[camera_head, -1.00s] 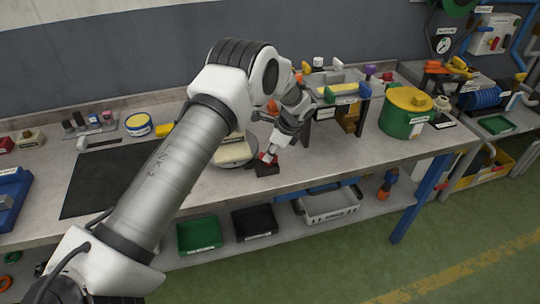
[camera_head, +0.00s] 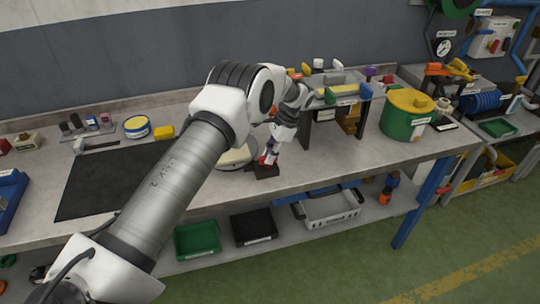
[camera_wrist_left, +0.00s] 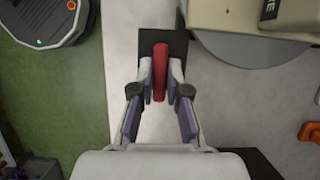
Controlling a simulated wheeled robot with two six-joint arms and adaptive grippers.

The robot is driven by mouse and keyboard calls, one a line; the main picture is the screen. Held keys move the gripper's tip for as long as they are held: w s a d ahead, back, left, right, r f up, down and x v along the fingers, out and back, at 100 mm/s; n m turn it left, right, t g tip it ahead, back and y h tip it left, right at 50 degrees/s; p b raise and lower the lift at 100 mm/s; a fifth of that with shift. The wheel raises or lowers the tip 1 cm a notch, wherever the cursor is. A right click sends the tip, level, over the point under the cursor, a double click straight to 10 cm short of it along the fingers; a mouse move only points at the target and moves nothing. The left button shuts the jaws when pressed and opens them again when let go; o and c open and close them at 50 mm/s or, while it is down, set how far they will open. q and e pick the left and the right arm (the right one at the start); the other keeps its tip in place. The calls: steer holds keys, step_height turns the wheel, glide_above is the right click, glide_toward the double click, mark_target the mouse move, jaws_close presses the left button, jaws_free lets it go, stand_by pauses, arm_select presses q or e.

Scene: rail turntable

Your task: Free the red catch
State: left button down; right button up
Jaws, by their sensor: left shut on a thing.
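The red catch (camera_wrist_left: 160,72) is an upright red bar on a small black base (camera_wrist_left: 148,42) in the left wrist view. My left gripper (camera_wrist_left: 161,72) is shut on it, with one finger on each side. In the head view the gripper (camera_head: 270,156) points down at the bench's front part, over the black base (camera_head: 264,171). Only a little red shows there, mostly hidden by the fingers. The turntable (camera_head: 238,158) is right beside the catch, partly behind my arm. In the wrist view its grey disc (camera_wrist_left: 240,52) carries a cream block. My right gripper is not in view.
A black mat (camera_head: 95,185) lies on the bench to the left. A raised rack (camera_head: 340,98) and a green pot with a yellow lid (camera_head: 404,115) stand to the right. Trays, one green (camera_head: 197,240), sit on the lower shelf.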

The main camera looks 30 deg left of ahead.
arm_select(q)
steer(key=shift+f, duration=0.1)
steer(key=c, duration=1.2)
jaws_free()
steer(key=shift+o, duration=0.2)
steer(key=v, duration=1.2)
steer(key=shift+s+a, duration=0.1)
